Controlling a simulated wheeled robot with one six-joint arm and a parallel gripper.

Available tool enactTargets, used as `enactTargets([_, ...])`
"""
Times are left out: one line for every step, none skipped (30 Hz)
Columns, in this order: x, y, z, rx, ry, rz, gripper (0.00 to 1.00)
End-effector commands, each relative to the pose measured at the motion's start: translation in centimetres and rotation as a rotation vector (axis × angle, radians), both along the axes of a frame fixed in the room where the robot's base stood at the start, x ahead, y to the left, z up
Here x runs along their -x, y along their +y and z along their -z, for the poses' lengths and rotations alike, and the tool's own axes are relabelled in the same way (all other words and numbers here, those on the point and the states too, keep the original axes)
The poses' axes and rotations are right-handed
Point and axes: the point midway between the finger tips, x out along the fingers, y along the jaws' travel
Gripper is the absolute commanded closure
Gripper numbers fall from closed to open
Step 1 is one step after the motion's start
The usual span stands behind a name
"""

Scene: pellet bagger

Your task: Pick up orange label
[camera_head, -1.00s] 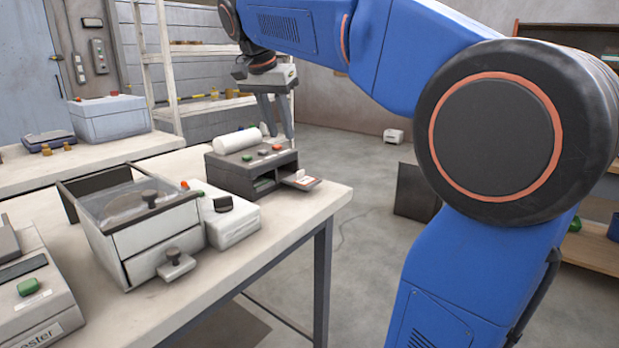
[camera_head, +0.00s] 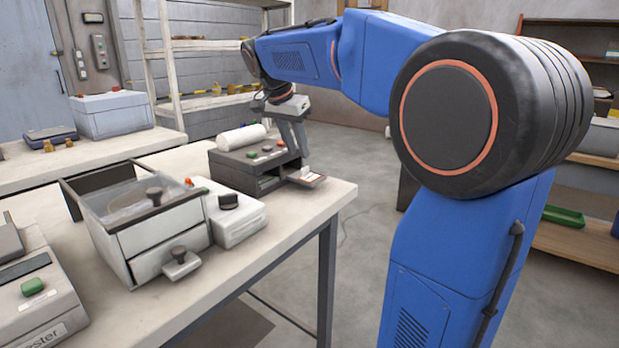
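A label printer (camera_head: 240,172), a dark box with a white roll on top and coloured buttons, stands near the far right corner of the table. A small tray at its front right holds a label (camera_head: 308,180) with a pale top and a reddish-orange edge. A small white upright piece sits on it. My gripper (camera_head: 302,153) points down just above and behind the label, close to the printer's right side. Its fingers look apart, with nothing visible between them. The far finger is partly hidden, and contact with the label does not show.
A white bin with a clear lid and a knobbed drawer (camera_head: 155,240) stands left of the printer, with a small white device (camera_head: 235,222) between them. A tester (camera_head: 40,300) is at front left. The table's right front corner (camera_head: 320,205) is clear.

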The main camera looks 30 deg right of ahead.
Motion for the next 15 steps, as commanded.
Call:
enactTargets([0.0, -0.2, 0.4, 0.000, 0.001, 0.000, 0.73])
enactTargets([0.0, -0.2, 0.6, 0.000, 0.001, 0.000, 0.73])
enactTargets([-0.1, -0.3, 0.8, 0.000, 0.001, 0.000, 0.73])
enactTargets([-0.1, -0.3, 0.9, 0.000, 0.001, 0.000, 0.73])
enactTargets([-0.1, -0.4, 1.0, 0.000, 0.001, -0.001, 0.73])
enactTargets([-0.1, -0.5, 1.2, 0.000, 0.001, -0.001, 0.73])
enactTargets([-0.2, -0.6, 1.4, 0.000, 0.001, 0.000, 0.73])
enactTargets([-0.2, -0.7, 1.6, 0.000, 0.001, 0.000, 0.73])
enactTargets([-0.2, -1.0, 2.0, 0.000, 0.002, 0.001, 0.73])
enactTargets([-0.3, -1.2, 2.4, 0.000, 0.002, 0.001, 0.73])
enactTargets([-0.3, -1.4, 2.8, 0.000, 0.002, 0.002, 0.73])
enactTargets([-0.4, -1.7, 3.3, 0.000, 0.003, 0.002, 0.73])
enactTargets([-0.4, -1.9, 3.7, 0.000, 0.003, 0.002, 0.73])
enactTargets([-0.5, -2.0, 4.0, 0.000, 0.002, 0.001, 0.73])
enactTargets([-0.6, -2.1, 4.5, 0.000, 0.002, 0.001, 0.73])
